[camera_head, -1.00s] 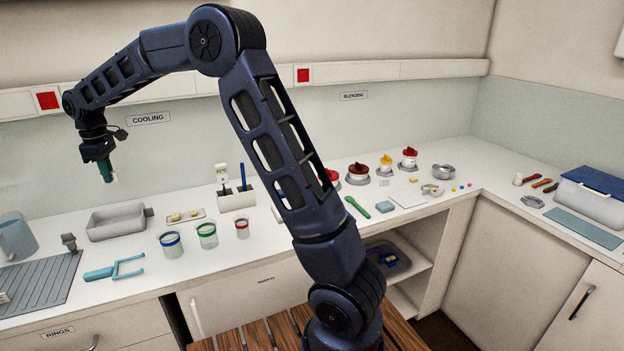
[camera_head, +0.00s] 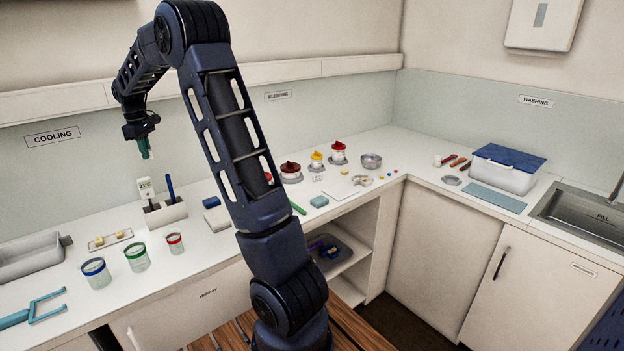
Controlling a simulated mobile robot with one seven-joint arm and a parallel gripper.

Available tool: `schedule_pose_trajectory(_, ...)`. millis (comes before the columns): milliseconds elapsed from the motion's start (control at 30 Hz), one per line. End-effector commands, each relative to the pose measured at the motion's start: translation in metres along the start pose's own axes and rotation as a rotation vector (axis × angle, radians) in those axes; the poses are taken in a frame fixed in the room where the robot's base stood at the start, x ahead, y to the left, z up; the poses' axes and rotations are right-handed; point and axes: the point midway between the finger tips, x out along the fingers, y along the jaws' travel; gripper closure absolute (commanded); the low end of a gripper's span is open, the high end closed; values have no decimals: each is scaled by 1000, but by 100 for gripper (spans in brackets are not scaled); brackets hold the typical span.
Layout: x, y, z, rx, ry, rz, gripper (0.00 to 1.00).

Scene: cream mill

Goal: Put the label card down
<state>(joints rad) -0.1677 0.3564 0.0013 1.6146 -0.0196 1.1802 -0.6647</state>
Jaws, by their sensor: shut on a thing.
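My gripper (camera_head: 144,149) has green fingers and points down, high above the counter at the left, above and behind the holder with the pen and thermometer. It is shut on the label card, of which only a tiny pale sliver shows at the fingertips. The card's face and any writing on it are too small to read. Nothing touches the gripper from below. The white counter (camera_head: 105,220) lies well beneath it.
A pale holder (camera_head: 165,216) with a thermometer and blue pen stands below. Several jars, including a blue-rimmed one (camera_head: 96,272), stand front left. Red and yellow lidded pots (camera_head: 291,172) stand further right. A blue-lidded box (camera_head: 507,170) and a sink (camera_head: 580,218) are at the right.

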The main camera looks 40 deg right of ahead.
Motion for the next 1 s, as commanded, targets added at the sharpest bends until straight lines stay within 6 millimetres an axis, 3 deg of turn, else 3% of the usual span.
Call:
schedule_pose_trajectory(33,0,17,17,32,-1,-1,100)
schedule_pose_trajectory(200,2,66,74,130,-2,-2,100)
schedule_pose_trajectory(500,4,137,185,306,-1,-6,100)
schedule_pose_trajectory(700,5,171,266,424,-1,-8,100)
schedule_pose_trajectory(1000,7,202,394,605,4,-13,100)
